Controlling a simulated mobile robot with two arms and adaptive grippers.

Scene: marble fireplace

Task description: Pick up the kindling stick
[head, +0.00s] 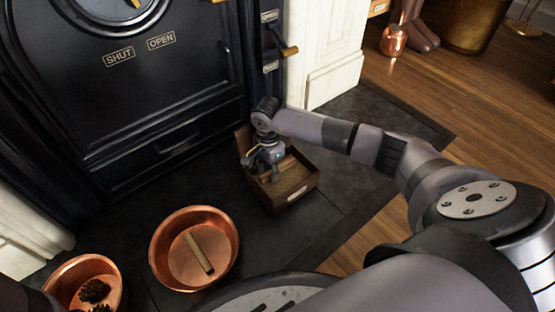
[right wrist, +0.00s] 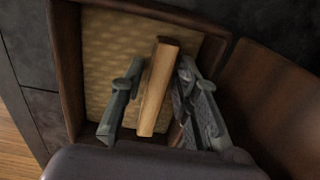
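A pale wooden kindling stick (right wrist: 158,88) lies in an open wooden box (head: 291,205) with a light woven-looking bottom. My right gripper (right wrist: 162,66) reaches down into the box with its fingers open, one on each side of the stick. A gap shows between the left finger and the stick; the right finger is close to it, and I cannot tell if it touches. In the head view my right gripper (head: 262,172) hides part of the box's inside. Another stick (head: 199,254) lies in a copper bowl (head: 225,222). My left gripper is not in view.
The box's lid (right wrist: 265,105) is open. A second copper bowl (head: 69,272) with pine cones (head: 94,290) stands at the lower left. A black stove front (head: 110,95) rises behind the box. Dark slate floor (head: 335,215) is free right of the box.

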